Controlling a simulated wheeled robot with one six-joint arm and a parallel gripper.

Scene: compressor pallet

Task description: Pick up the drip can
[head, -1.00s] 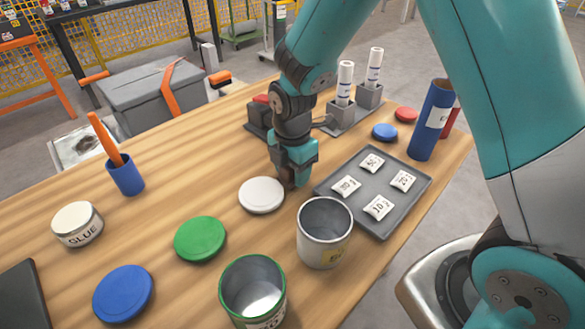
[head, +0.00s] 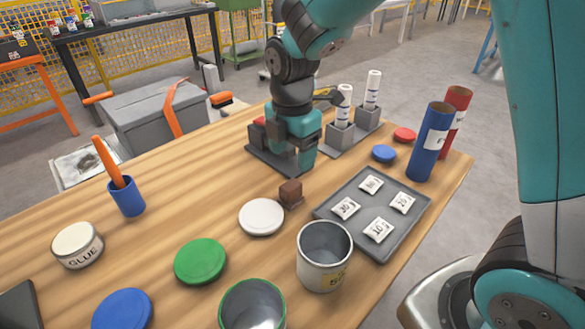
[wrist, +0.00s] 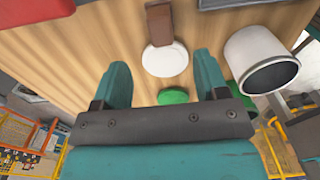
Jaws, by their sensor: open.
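Two open cans stand on the wooden table in the head view, and I cannot tell which is the drip can. One is a whitish metal can (head: 325,262) with a yellow label mark, right of centre. The other has a green rim (head: 252,303) and is cut off by the bottom edge. The whitish can also shows at the right in the wrist view (wrist: 262,66). My gripper (head: 305,165) is open and empty above the table, behind the cans and apart from them. In the wrist view its two fingers (wrist: 162,78) are spread wide.
A brown block (head: 291,193) stands beside a white lid (head: 261,217) near my gripper. A grey tray (head: 385,250) with several white packets is right of the can. A stand with white tubes (head: 343,137) is behind. Green (head: 201,261) and blue (head: 122,311) lids lie left.

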